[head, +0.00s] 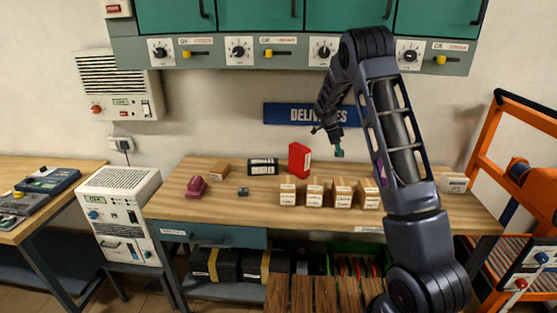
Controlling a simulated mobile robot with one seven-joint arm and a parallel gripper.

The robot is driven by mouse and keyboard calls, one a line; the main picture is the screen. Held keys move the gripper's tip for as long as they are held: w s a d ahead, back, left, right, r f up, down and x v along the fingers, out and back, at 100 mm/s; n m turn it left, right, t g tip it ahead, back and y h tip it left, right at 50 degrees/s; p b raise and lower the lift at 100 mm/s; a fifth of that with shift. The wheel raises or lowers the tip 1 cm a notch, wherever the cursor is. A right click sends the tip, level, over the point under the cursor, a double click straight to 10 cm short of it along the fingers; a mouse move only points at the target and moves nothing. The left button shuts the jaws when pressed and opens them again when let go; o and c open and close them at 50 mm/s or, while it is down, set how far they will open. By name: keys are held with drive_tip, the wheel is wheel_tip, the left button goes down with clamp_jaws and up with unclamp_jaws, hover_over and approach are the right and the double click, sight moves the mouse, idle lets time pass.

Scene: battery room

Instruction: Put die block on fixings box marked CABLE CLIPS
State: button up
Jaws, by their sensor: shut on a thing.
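My gripper (337,146) is shut on a small teal block (339,153), which I take to be the die block. It holds the block in the air above the back of the wooden workbench, above and behind the row of boxes. Several small brown fixings boxes with white labels stand side by side on the bench: one at the left end (287,196), two in the middle (314,197) (342,199), and one at the right (367,200), close to my arm. Their labels are too small to read, so I cannot tell which is CABLE CLIPS.
The workbench (225,208) also carries a red box (299,158), a black-and-white box (263,167), a brown box (220,172), a maroon object (196,187), a small dark block (243,192) and a pale box (453,182). My arm hides part of the right side, including most of a purple thing.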

drive_tip(key=w+a+n+t+y, duration=0.1)
drive_tip(key=w+a+n+t, duration=0.2)
drive_tip(key=a+n, duration=0.6)
wheel_tip(320, 180, up, 5)
drive_tip(key=n+t+y, duration=0.1)
drive_tip(key=n+y, duration=0.2)
drive_tip(key=n, duration=0.6)
hover_over(221, 165)
drive_tip(key=s, duration=0.2)
drive_tip(key=shift+t, duration=0.3)
drive_tip(key=shift+a+f, duration=0.1)
drive_tip(key=shift+f, duration=4.75)
drive_tip(key=shift+f, duration=0.15)
drive_tip(key=o, duration=1.2)
drive_tip(key=shift+c, duration=0.2)
drive_tip(key=v, duration=1.2)
drive_tip(key=shift+d, duration=0.25)
